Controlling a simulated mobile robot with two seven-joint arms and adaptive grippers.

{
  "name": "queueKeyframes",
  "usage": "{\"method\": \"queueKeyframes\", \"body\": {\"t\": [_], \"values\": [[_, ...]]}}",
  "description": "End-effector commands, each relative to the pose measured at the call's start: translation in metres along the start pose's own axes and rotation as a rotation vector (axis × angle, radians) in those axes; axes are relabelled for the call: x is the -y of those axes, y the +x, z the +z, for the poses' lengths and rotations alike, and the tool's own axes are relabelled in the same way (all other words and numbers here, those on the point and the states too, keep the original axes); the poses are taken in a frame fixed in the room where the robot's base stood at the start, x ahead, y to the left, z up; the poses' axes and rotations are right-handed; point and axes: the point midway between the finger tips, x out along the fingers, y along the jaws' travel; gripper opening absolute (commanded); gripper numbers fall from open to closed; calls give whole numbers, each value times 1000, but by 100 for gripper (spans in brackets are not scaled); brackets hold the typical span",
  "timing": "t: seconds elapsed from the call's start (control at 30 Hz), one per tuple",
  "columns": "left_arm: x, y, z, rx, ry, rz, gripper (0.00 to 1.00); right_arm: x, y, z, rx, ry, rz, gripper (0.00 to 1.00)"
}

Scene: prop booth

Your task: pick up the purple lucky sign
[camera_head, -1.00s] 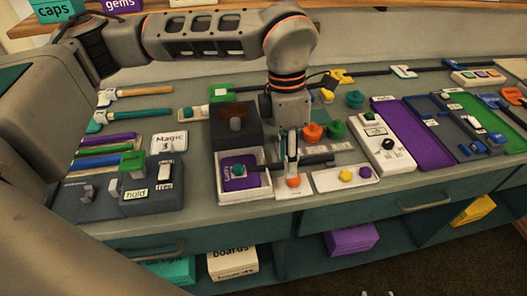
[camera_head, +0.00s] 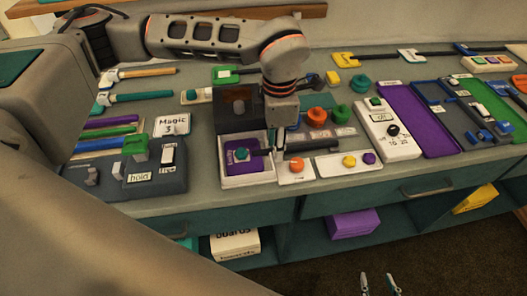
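The purple lucky sign (camera_head: 233,166) lies in a white open-topped tray (camera_head: 248,181) near the counter's front edge. A teal knob (camera_head: 241,154) stands on it, and pale lettering runs along its left side. My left gripper (camera_head: 271,147) points down at the tray's right side, just right of the sign. Its fingers are seen edge-on, so whether they are open or shut is unclear. I see no clear contact with the sign. My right gripper (camera_head: 379,284) shows only its two fingertips at the bottom edge, apart and empty, over the floor.
A dark box (camera_head: 226,108) stands directly behind the tray. Right of the tray are a panel with an orange knob (camera_head: 296,165) and a panel with yellow and purple buttons (camera_head: 348,161). A grey switch box (camera_head: 158,184) is at left. Shelves below hold boxes (camera_head: 353,223).

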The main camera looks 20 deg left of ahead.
Motion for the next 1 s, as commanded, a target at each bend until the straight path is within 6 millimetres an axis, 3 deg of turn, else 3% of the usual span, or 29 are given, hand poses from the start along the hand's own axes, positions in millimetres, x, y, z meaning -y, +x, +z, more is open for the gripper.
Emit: {"method": "queueKeyframes", "body": {"t": [0.57, 0.6, 0.7, 1.0], "values": [[0, 3, 0, -1, 0, 0, 31, 0, 1, 0, -3, 0, 0, 40], [0, 4, 0, -1, 0, 0, 28, 0, 1, 0, -3, 0, 0, 40], [0, 3, 0, 0, 0, 0, 2, 0, 1, 0, -2, 0, 0, 40], [0, 3, 0, 0, 0, 0, 0, 0, 1, 2, 1, 0, -1, 40]]}}
